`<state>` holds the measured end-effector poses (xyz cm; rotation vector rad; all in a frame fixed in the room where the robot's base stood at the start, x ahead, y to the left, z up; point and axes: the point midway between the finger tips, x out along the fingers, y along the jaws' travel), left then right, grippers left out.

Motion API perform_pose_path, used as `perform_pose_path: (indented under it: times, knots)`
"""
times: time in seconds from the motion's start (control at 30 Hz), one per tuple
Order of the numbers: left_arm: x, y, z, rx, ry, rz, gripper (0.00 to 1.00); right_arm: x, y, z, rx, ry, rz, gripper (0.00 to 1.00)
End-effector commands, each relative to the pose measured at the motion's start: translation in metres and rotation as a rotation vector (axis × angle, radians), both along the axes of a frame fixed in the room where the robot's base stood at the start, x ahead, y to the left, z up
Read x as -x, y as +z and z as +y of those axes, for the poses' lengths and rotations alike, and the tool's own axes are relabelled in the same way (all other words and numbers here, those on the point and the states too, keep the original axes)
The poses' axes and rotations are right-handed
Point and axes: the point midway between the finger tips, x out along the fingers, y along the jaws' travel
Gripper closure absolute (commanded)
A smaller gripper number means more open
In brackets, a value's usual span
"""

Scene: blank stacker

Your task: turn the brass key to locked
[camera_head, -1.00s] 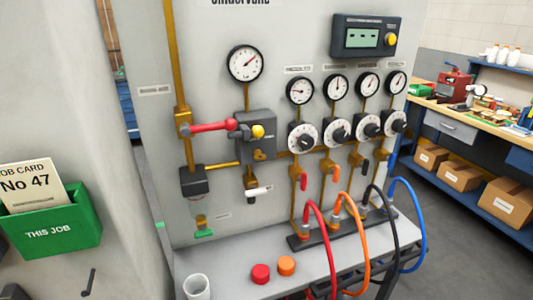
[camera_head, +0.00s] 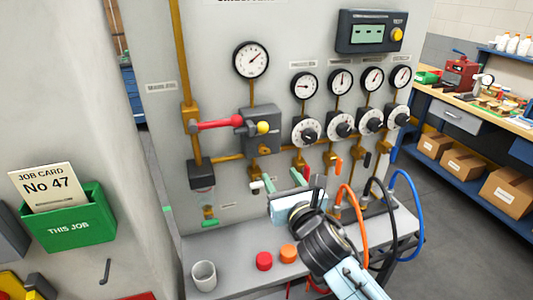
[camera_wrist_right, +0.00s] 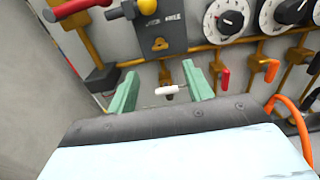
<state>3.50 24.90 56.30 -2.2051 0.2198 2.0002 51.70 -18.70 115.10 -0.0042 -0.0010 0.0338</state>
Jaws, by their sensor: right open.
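The small brass key (camera_head: 264,149) sits on the front of a dark grey box (camera_head: 257,120) on the panel, below a yellow knob. It also shows in the right wrist view (camera_wrist_right: 159,44), above the fingers; the angle it is turned to is hard to read. My right gripper (camera_head: 283,182) has pale green fingers, open and empty, below and a little right of the key in the head view. In the right wrist view the gripper (camera_wrist_right: 160,80) points at the panel, with a white-handled valve (camera_wrist_right: 170,90) seen between its fingers, apart from them. My left gripper is out of view.
A red lever (camera_head: 218,124) reaches to the box from the left. Dials (camera_head: 305,131) and gauges stand to the right. Orange, black and blue hoses (camera_head: 410,205) loop in front at the right.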

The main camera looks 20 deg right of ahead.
Motion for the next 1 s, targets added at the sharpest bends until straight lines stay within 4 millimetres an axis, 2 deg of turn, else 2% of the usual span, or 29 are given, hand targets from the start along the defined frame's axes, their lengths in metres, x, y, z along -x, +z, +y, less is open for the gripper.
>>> perform_pose_path:
  times: [0.3,0.5,0.7,1.0]
  knots:
    - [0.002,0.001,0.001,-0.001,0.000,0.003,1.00,-0.065,0.001,0.002,-0.006,-0.001,-0.001,0.49]
    - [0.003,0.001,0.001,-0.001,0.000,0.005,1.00,-0.094,0.000,0.003,-0.006,-0.001,0.001,0.49]
    - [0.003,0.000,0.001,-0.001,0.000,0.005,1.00,-0.109,0.000,0.004,-0.005,0.000,0.001,0.49]
    - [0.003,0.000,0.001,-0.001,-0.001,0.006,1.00,-0.111,0.000,0.004,-0.005,0.001,0.000,0.49]
